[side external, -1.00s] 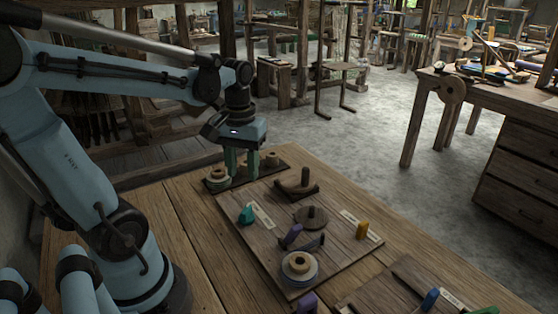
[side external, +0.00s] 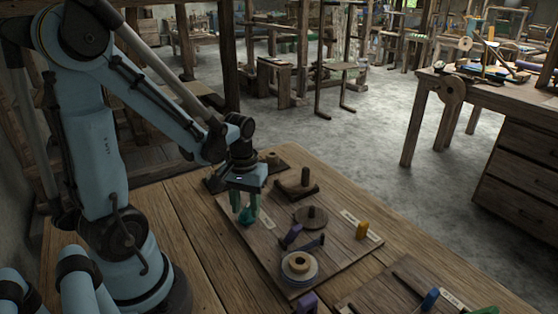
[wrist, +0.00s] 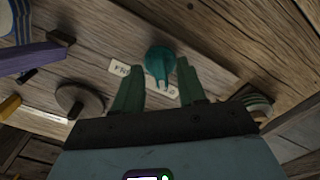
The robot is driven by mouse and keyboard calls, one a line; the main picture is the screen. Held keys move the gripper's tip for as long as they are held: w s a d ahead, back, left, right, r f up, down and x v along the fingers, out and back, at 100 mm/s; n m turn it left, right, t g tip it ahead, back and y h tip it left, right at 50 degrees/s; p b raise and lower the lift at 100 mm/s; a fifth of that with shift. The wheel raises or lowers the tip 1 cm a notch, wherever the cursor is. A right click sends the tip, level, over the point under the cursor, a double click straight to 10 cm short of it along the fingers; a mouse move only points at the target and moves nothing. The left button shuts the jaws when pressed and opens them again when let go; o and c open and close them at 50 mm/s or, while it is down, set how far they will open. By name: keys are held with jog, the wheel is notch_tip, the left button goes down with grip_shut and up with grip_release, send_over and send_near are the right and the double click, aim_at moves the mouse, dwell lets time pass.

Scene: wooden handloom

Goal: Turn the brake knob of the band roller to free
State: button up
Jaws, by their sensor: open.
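A teal knob (side external: 248,217) sits near the left edge of the wooden board, beside a pale label strip (side external: 268,219).
The board (side external: 345,244) also carries a round disc with a peg (side external: 311,216), a purple lever (side external: 292,236), a yellow knob (side external: 362,230) and a spool (side external: 299,265). A wooden block with an upright post (side external: 304,182) stands behind. The tabletop left of the board is clear.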

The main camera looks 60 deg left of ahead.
jog(key=shift+f, duration=0.25)
grip_shut()
